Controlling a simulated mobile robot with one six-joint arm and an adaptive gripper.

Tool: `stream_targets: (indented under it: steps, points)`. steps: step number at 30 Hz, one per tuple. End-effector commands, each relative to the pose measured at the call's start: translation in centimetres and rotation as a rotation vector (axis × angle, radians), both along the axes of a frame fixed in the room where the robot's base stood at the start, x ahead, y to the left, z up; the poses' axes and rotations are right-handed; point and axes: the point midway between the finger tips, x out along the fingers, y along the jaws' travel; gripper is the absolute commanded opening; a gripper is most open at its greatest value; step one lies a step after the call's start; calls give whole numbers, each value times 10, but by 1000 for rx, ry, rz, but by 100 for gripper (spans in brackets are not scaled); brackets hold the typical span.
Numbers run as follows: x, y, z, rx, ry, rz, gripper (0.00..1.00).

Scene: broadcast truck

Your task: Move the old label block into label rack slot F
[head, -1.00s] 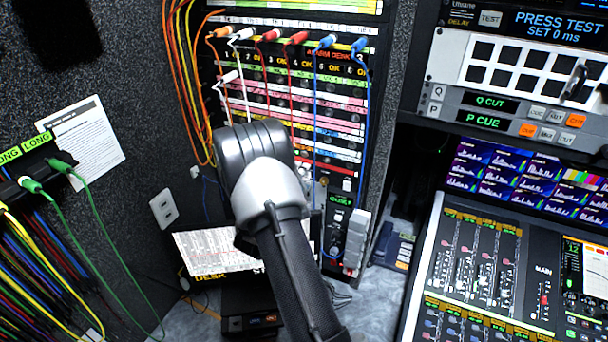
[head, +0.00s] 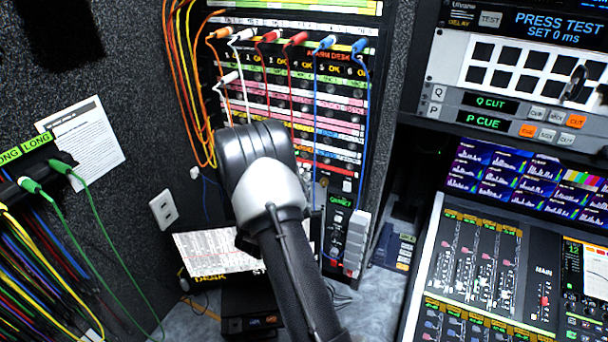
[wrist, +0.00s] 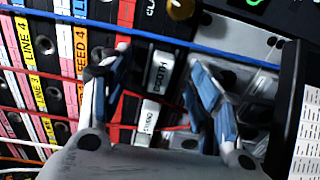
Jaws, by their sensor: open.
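My gripper (wrist: 160,64) is open in the wrist view, with its two blue-and-grey fingers apart. Between and beyond the fingers are two white label blocks on a black strip, one reading BOOTH (wrist: 160,72) and one that seems to read STUDIO (wrist: 149,122). They look clear of the fingers. I cannot tell which block is the old one. Grey stepped blocks (head: 355,243) stand at the right edge of the equipment rack in the head view; they may be the label rack. I cannot read a slot letter F. In the head view my arm hides the gripper.
A blue cable (wrist: 150,33) and red cables (wrist: 60,76) cross close to the fingers. Rows of coloured label strips (wrist: 35,50) lie to the left. In the head view, patch cables hang before the equipment rack (head: 290,75), and a mixing console (head: 480,270) stands right.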

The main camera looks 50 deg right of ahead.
Motion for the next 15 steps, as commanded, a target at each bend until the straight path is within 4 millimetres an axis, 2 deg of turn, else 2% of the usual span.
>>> stream_targets:
  steps: [11,15]
  points:
    - [0,0,0,0,0,0,56]
    - [0,0,0,0,0,0,47]
